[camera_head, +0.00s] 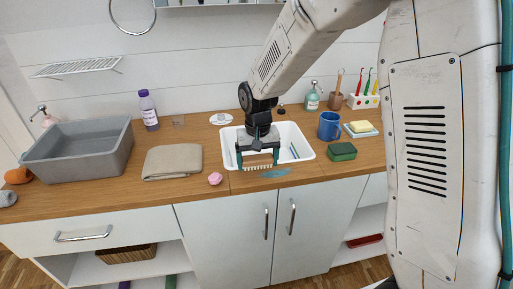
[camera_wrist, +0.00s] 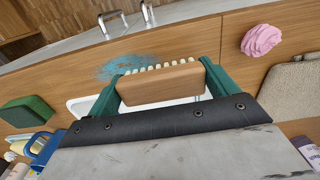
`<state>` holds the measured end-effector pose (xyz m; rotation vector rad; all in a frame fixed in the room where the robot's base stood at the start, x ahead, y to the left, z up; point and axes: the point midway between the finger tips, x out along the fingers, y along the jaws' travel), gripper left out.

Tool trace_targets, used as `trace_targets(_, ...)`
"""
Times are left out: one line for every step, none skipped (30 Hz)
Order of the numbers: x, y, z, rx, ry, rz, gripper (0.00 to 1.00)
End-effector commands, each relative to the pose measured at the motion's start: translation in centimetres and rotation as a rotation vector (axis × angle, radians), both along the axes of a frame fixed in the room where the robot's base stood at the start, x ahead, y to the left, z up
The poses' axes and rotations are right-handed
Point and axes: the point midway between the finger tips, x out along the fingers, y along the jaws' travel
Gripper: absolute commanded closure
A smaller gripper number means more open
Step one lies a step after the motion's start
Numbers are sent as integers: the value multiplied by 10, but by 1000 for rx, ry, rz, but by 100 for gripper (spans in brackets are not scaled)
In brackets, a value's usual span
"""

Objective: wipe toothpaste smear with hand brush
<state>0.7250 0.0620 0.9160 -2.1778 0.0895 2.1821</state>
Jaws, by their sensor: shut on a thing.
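My gripper (camera_head: 257,161) is shut on a wooden hand brush (camera_head: 257,159) with pale bristles. In the wrist view the brush (camera_wrist: 161,84) lies crosswise between the two green fingers, its bristles facing the counter's front edge. The toothpaste smear (camera_head: 275,173) is a blue, streaky patch on the wooden counter in front of the sink. It also shows in the wrist view (camera_wrist: 118,66), just beyond the bristles and partly behind them. The brush is close to the smear, a little to its left in the head view; I cannot tell whether they touch.
A white sink (camera_head: 309,153) lies behind the smear. A pink swirled thing (camera_head: 215,178) and a folded beige cloth (camera_head: 172,162) are on the left. A green sponge (camera_head: 342,151) and a blue mug (camera_head: 329,126) stand right. The counter's front edge is close.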

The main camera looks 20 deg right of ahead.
Motion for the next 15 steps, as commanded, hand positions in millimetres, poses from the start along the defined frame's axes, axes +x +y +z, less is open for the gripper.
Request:
trace_targets(1, 0, 6, 1, -4, 0, 39)
trace_targets(1, 0, 9, 1, -4, -1, 39)
trace_targets(1, -1, 12, 1, -3, -1, 39)
trace_targets(1, -1, 15, 1, -2, -1, 39)
trace_targets(1, -1, 17, 1, -3, -1, 39)
trace_targets(1, -1, 21, 1, -4, -2, 39)
trace_targets(1, -1, 24, 1, -4, -2, 39)
trace_targets(1, -2, 27, 1, -4, -2, 39)
trace_targets(1, -2, 30, 1, -3, -2, 39)
trace_targets(1, -2, 33, 1, -3, -3, 39)
trace_targets(1, -2, 35, 1, -4, -3, 39)
trace_targets(1, -2, 39, 1, -4, -3, 39)
trace_targets(1, -2, 41, 1, -3, -3, 39)
trace_targets(1, -3, 43, 1, -3, -3, 39)
trace_targets(1, -3, 45, 1, -3, -3, 39)
